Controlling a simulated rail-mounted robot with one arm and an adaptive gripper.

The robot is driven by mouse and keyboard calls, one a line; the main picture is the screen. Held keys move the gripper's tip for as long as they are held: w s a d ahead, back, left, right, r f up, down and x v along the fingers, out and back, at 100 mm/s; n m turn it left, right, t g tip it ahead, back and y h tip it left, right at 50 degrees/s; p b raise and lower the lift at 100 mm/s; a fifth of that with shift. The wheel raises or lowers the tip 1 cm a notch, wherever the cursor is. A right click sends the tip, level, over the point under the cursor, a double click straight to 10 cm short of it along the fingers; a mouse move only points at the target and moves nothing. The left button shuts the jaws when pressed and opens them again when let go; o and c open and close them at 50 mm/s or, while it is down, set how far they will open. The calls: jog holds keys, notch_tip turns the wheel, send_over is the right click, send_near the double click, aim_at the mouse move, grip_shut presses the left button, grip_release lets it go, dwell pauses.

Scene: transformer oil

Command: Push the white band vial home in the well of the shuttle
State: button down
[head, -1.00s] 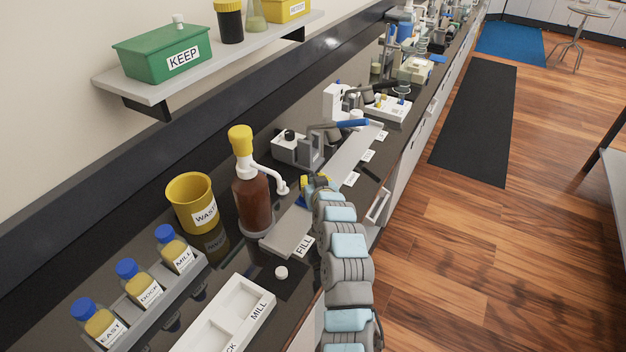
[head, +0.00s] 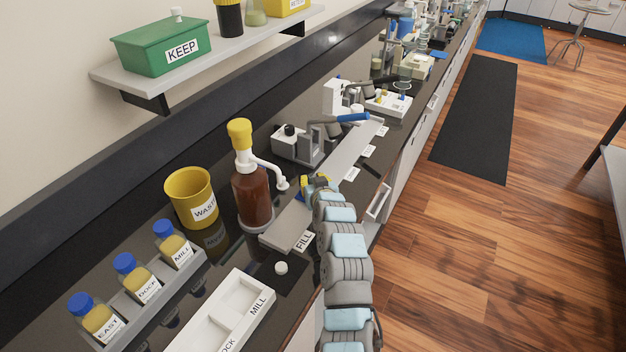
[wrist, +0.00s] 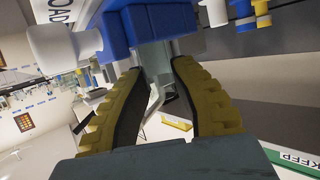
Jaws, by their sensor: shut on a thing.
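My gripper (wrist: 160,95) has yellow ribbed fingers with dark pads. It is shut on a clear, greyish vial (wrist: 158,62) in the wrist view. The vial's far end meets a blue block (wrist: 150,22), which looks like the shuttle. Its well and how deep the vial sits are hidden, and I cannot make out a white band. In the head view, my gripper (head: 316,184) is low over the bench, beyond the FILL plate and right of the pump bottle; my arm hides most of the vial and block.
The brown pump bottle (head: 252,195) with its white spout stands close left of my gripper. A grey lever device (head: 310,145) with a blue handle stands just behind. The FILL plate (head: 287,228), a white cap (head: 281,268) and a white tray (head: 225,318) lie nearer.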

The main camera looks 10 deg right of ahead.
jog(key=shift+f, duration=0.2)
jog(key=c, duration=0.9)
grip_release()
jog(key=shift+v, duration=6)
